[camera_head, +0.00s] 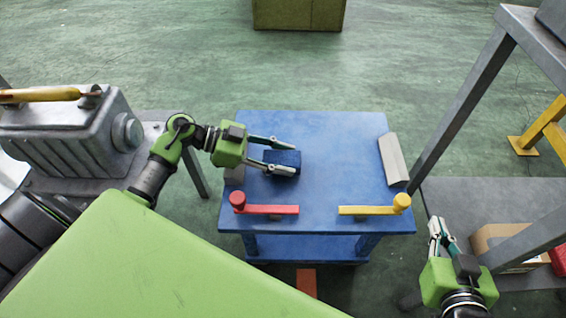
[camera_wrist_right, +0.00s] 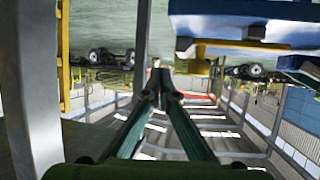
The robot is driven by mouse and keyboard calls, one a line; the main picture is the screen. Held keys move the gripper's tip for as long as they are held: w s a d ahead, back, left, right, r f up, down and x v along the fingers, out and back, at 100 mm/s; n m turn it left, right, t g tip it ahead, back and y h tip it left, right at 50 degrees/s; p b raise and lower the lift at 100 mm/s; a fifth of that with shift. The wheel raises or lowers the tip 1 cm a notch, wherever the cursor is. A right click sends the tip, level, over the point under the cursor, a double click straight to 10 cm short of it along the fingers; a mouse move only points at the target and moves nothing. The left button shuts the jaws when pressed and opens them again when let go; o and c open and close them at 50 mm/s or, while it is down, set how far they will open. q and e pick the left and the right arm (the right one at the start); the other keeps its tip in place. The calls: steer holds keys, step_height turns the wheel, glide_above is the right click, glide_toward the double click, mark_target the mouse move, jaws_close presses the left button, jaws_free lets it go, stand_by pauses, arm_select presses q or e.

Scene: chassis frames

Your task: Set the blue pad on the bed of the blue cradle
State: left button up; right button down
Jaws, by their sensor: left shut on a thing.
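The blue pad (camera_head: 282,161) is a small dark blue block. It is between the fingers of my left gripper (camera_head: 280,156), which is shut on it over the left half of the blue cradle. The cradle (camera_head: 335,145) is a blue table-like stand with a flat bed; it also shows upside down in the right wrist view (camera_wrist_right: 245,22). I cannot tell whether the pad touches the bed. My right gripper (camera_head: 438,232) is empty, right of the cradle; its fingertips (camera_wrist_right: 162,88) come together in the right wrist view.
A red lever (camera_head: 270,209) and a yellow lever (camera_head: 368,210) lie along the cradle's near edge. A grey angled block (camera_head: 393,158) stands at its right edge. A grey machine (camera_head: 70,135) stands left. A grey metal frame (camera_head: 470,90) rises at right, beside a cardboard box (camera_head: 490,240).

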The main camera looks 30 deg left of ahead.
mark_target(267, 158)
arm_select(q)
steer(key=shift+f, duration=0.65)
arm_select(e)
steer(key=r, duration=0.1)
steer(key=w+r+t, duration=0.1)
steer(key=w+a+r+t, duration=0.1)
steer(key=r, duration=0.1)
steer(key=shift+y, duration=0.3)
steer(key=shift+s, duration=0.1)
arm_select(q)
steer(key=o, duration=1.1)
steer(key=shift+s+a, duration=0.1)
steer(key=shift+a, duration=0.05)
steer(key=p+v, duration=0.1)
steer(key=v, duration=0.6)
steer(key=shift+a+r+p, duration=0.1)
steer(key=shift+p, duration=0.2)
arm_select(e)
steer(key=s+d+f+g+h, duration=0.1)
steer(key=s+d+f+g, duration=0.2)
steer(key=f, duration=0.6)
steer(key=s+g, duration=0.2)
steer(key=s, duration=0.1)
steer(key=shift+h, duration=0.3)
